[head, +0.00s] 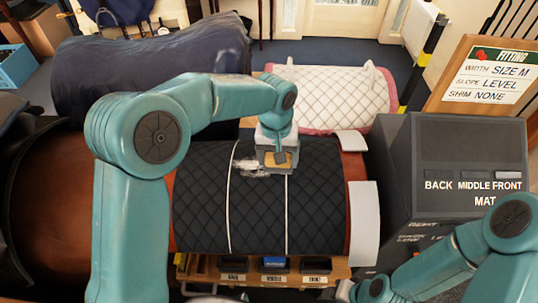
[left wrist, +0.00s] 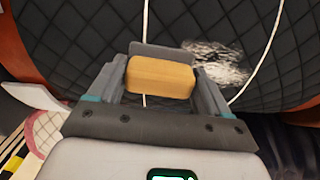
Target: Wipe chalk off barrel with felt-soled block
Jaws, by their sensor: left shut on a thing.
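The barrel (head: 200,215) is covered with a black quilted pad crossed by two white lines. A white chalk smear (head: 258,169) lies on its upper middle, mostly between the lines; it also shows in the left wrist view (left wrist: 222,65). My left gripper (head: 281,156) is shut on a tan block (left wrist: 160,77), just right of the smear and over the right-hand white line in the head view. The block's felt sole is hidden, and I cannot tell if it touches the pad. My right gripper (head: 362,291) is low at the bottom edge, partly cut off, away from the barrel.
A grey cabinet (head: 440,150) labelled BACK, MIDDLE, FRONT stands right of the barrel. Behind are a dark covered form (head: 150,65) and a white quilted pad (head: 330,90) with pink edging. A wooden shelf with labelled trays (head: 272,264) lies below the barrel.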

